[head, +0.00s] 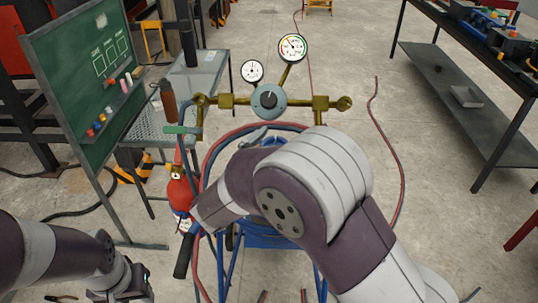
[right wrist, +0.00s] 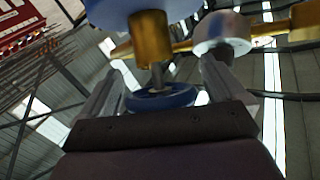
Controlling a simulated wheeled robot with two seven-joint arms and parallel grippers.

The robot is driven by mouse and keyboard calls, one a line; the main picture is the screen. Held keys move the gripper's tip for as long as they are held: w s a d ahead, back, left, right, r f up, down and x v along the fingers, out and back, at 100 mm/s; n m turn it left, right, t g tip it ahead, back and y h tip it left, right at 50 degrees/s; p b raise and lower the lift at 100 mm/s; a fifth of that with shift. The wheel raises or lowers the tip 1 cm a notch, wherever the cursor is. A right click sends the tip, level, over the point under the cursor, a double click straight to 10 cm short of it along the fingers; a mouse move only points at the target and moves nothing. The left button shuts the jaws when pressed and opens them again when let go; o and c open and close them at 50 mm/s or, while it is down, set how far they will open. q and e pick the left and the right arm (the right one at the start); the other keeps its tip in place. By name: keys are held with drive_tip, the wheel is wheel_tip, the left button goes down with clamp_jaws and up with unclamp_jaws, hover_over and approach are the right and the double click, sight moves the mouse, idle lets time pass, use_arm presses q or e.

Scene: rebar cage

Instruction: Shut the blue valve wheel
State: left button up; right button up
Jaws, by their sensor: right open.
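The blue valve wheel (right wrist: 165,97) shows in the right wrist view, below a brass stem (right wrist: 152,38). It sits between the two fingers of my right gripper (right wrist: 163,72), close to the palm. The fingers are apart, and I cannot tell whether they touch the rim. In the head view my right arm covers most of the area below the round grey-blue regulator (head: 268,99), so the wheel is not clear there. My left gripper (head: 125,288) is low at the bottom left, away from the valve; its fingers are not clear.
A brass pipe (head: 225,101) with two gauges (head: 292,47) spans the regulator. A red extinguisher-like bottle (head: 180,193) and red and blue hoses hang nearby. A green board (head: 85,70) and a grey perforated table (head: 150,127) stand left. A dark workbench (head: 460,90) stands right.

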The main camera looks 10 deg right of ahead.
drive_tip(key=b+v, duration=0.2)
drive_tip(key=v, duration=1)
drive_tip(key=shift+s, duration=0.2)
drive_tip(key=shift+a, duration=0.1)
